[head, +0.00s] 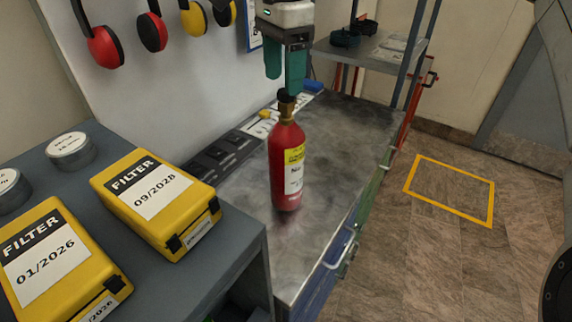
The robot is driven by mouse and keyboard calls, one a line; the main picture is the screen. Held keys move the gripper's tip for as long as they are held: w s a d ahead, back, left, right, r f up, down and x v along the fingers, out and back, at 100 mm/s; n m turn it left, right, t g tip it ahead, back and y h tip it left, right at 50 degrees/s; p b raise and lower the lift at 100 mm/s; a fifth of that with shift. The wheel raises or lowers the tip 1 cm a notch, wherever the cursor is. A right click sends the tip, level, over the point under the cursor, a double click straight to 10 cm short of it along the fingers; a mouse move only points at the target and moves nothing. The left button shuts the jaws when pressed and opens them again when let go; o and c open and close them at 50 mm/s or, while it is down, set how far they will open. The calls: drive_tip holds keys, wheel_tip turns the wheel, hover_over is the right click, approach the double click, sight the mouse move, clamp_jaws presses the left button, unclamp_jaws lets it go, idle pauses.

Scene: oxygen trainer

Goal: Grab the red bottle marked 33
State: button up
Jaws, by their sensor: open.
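A red bottle (286,165) with a brass neck, a black valve top and a yellow and white label stands upright on the metal-topped workbench (335,150). The label is too small to read fully, and I cannot make out a 33. My gripper (286,78), with green fingers, hangs directly above the bottle and points down. Its fingers are apart, one on the left and one close above or beside the bottle's valve top. I cannot tell whether they touch it.
Yellow filter boxes (150,200) and tape rolls (70,150) lie on the grey cabinet at the left. Ear muffs (102,45) hang on the wall. Dark trays (215,158) line the bench's back edge. A yellow floor square (452,208) is at the right, with open floor around it.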

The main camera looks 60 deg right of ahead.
drive_tip(key=shift+s+d+f+p, duration=0.15)
drive_tip(key=shift+f+p, duration=0.1)
drive_tip(key=shift+f, duration=0.95)
drive_tip(key=shift+d+f+p, duration=0.1)
drive_tip(key=shift+f+p, duration=0.1)
drive_tip(key=shift+f, duration=0.95)
clamp_jaws()
drive_tip(key=shift+r, duration=0.1)
